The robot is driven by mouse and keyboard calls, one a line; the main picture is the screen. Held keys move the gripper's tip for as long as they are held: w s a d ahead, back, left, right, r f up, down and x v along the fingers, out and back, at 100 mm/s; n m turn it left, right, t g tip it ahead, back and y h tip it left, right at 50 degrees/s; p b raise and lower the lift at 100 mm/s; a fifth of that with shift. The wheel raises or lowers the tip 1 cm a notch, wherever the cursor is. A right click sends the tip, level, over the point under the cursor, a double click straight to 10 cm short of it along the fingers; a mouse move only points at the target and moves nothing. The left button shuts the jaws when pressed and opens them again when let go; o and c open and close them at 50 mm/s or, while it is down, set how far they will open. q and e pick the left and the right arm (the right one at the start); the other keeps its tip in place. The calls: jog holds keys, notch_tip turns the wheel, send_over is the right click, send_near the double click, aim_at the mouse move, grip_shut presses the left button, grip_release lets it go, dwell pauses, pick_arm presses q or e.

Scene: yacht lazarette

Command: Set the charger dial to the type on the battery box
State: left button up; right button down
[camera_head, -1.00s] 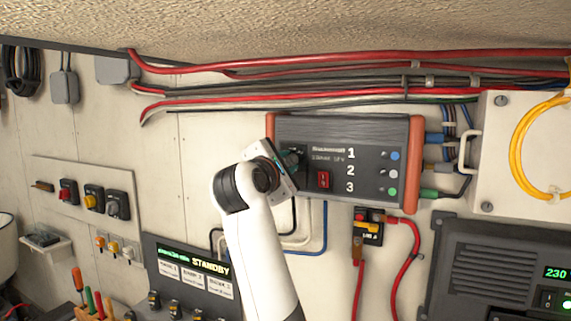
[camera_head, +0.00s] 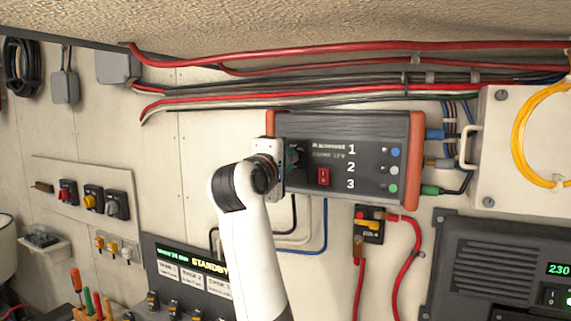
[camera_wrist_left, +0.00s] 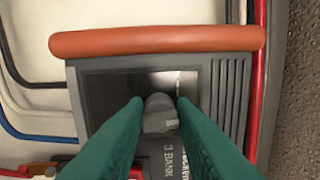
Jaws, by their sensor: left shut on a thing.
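The charger (camera_head: 345,130) is a dark grey box with orange end caps, mounted on the wall, with the numbers 1, 2 and 3 and a red switch (camera_head: 324,177) on its front. My left gripper (camera_head: 296,157) is at the left part of the charger's face. In the left wrist view its green fingers (camera_wrist_left: 160,108) are shut on the grey dial (camera_wrist_left: 160,118), one on each side. The dial's pointer setting is hard to read there, and in the head view the fingers hide the dial. I cannot make out a battery box with a readable type. My right gripper is not in view.
Red and black cables (camera_head: 330,60) run along the wall above the charger. A display panel reading STANDBY (camera_head: 210,262) is below left. A fuse block (camera_head: 369,225) with red cables hangs below, and a dark unit (camera_head: 490,265) is at lower right.

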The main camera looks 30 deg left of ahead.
pick_arm(q)
jog(key=m, duration=0.3)
jog(key=m+b, duration=0.1)
jog(key=m, duration=0.3)
jog(key=m+h, duration=0.1)
jog(key=m, duration=0.3)
jog(key=shift+f+b, duration=0.25)
jog(key=shift+b, duration=0.15)
jog(key=shift+m, duration=0.3)
jog(key=shift+r, duration=0.1)
jog(key=o, duration=0.9)
jog(key=shift+t, duration=0.3)
jog(key=shift+o, duration=0.2)
jog(key=shift+r, duration=0.1)
